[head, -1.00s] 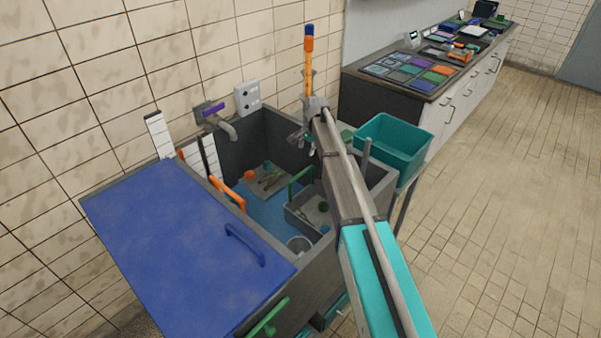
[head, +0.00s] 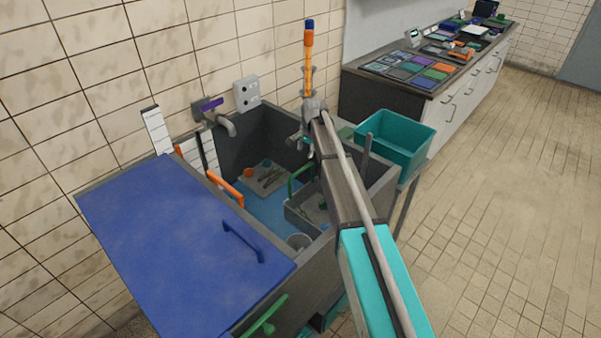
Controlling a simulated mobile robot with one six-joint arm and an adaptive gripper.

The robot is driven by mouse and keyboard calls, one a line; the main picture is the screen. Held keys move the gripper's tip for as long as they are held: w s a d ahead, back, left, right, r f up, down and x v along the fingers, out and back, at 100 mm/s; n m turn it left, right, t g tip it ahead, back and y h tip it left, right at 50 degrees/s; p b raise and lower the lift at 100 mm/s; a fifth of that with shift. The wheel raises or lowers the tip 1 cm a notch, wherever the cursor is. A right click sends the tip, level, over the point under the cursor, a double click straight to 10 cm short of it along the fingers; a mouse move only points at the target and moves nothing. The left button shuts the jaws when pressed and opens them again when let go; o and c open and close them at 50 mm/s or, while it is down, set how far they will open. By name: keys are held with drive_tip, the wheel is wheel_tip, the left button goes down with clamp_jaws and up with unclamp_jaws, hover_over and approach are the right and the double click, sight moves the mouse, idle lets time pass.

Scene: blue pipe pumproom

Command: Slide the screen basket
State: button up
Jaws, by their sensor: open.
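The screen basket (head: 300,218) looks to be the grey, open-topped box with a green handle (head: 291,186) inside the dark grey tank (head: 250,137). It sits low, at the tank's right side, and my arm hides part of it. My gripper (head: 300,142) is above the back right of the tank, higher than the basket and apart from it. It is open, and nothing shows between its fingers. The fingers are small and partly hidden by the arm.
A blue lid (head: 175,240) covers the tank's near left part. An orange handle (head: 225,188) stands at its edge. A tap (head: 215,112) juts from the wall above the tank. A teal bin (head: 395,145) stands to the right. The floor at right is clear.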

sight(301, 169)
drive_tip(key=shift+w+a+f+b, duration=0.25)
drive_tip(key=shift+f+b, duration=1.35)
drive_tip(key=shift+f, duration=0.1)
drive_tip(key=shift+w+a+f+b, duration=0.2)
drive_tip(key=shift+f+b, duration=1.35)
drive_tip(key=shift+f, duration=0.1)
drive_tip(key=shift+w+a+f+b, duration=0.25)
drive_tip(key=shift+f+b, duration=1.35)
drive_tip(key=shift+f, duration=0.1)
drive_tip(key=shift+c, duration=0.2)
clamp_jaws()
